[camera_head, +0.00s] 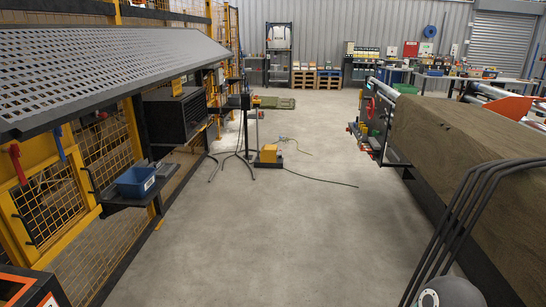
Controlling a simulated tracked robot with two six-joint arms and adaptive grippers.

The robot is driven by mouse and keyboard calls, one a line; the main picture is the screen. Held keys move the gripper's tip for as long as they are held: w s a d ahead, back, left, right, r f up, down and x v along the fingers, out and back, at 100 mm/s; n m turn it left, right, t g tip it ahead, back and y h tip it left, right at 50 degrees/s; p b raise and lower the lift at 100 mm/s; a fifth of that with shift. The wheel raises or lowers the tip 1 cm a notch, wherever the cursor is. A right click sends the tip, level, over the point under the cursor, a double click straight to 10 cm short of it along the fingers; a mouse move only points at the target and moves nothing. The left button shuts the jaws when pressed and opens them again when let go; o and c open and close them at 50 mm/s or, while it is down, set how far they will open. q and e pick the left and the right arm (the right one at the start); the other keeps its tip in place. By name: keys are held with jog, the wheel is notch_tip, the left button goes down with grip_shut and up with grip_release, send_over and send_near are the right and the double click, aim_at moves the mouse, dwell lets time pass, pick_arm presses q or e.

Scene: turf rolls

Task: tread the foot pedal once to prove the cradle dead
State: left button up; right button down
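A yellow foot pedal (268,154) sits on a dark base on the concrete floor, mid-distance and just left of the picture's centre. A black cable (320,178) runs from it to the right across the floor. A machine frame (377,120) that may be the cradle stands at the right, beside a long brown-green turf surface (455,135). Its far parts are too small to read. Neither gripper shows. A grey rounded joint at the bottom right looks like part of my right arm.
Clear concrete floor (240,240) lies ahead up to the pedal. A black tripod stand (243,140) is just left of the pedal. Yellow mesh fencing, a perforated panel (100,65) and a blue bin (137,181) line the left. Several dark curved bars (462,215) rise at the right.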

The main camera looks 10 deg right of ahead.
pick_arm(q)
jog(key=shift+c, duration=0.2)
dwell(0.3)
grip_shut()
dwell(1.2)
